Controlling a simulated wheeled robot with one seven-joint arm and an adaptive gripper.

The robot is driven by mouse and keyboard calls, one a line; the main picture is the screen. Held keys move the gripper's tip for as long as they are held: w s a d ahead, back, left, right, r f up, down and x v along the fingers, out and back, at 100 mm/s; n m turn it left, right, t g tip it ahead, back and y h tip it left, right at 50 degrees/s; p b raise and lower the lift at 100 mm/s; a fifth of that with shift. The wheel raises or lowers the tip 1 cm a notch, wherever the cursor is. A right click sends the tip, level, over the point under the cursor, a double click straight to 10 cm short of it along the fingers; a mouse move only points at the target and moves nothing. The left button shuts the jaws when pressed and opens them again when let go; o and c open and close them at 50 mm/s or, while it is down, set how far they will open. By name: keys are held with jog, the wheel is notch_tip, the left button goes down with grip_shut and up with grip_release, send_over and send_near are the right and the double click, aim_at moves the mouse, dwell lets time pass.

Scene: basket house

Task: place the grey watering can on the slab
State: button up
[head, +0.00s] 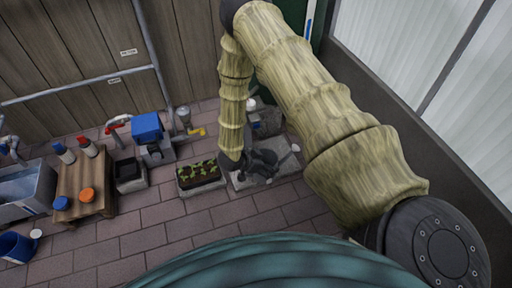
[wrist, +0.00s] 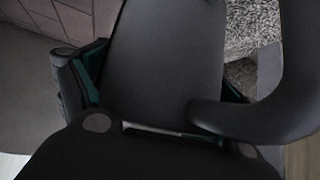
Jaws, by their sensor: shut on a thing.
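The grey watering can shows in the wrist view as a dark grey body (wrist: 165,50) with a curved handle (wrist: 275,112). My gripper (wrist: 160,82) is shut on it, with green-edged fingers on either side. In the head view my gripper (head: 250,162) is over the pale grey slab (head: 286,168), and the dark can is partly hidden by it and my arm. Rough grey stone shows behind the can in the wrist view. I cannot tell whether the can's base touches the slab.
A planter with green plants (head: 199,176) stands just left of the slab. A grey block (head: 267,123) stands behind the slab. Brick paving (head: 225,212) in front is clear.

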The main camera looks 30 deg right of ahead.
jog(key=w+d+f+b, duration=0.1)
jog(key=w+d+b, duration=0.3)
jog(key=w, duration=0.8)
jog(key=shift+s+a+f+b, duration=0.1)
jog(key=shift+a+f+b, duration=0.1)
jog(key=shift+f+b, duration=0.65)
jog(key=shift+w+a+f+b, duration=0.15)
jog(key=shift+f+b, duration=0.45)
jog(key=shift+f, duration=0.45)
jog(key=shift+s+a+f+b, duration=0.2)
jog(key=shift+f+b, duration=0.5)
jog(key=shift+f, duration=0.25)
jog(key=shift+w+f+b, duration=0.2)
jog(key=shift+f+b, duration=0.05)
jog(key=shift+b, duration=0.05)
jog(key=shift+r, duration=0.1)
jog(key=o, duration=0.9)
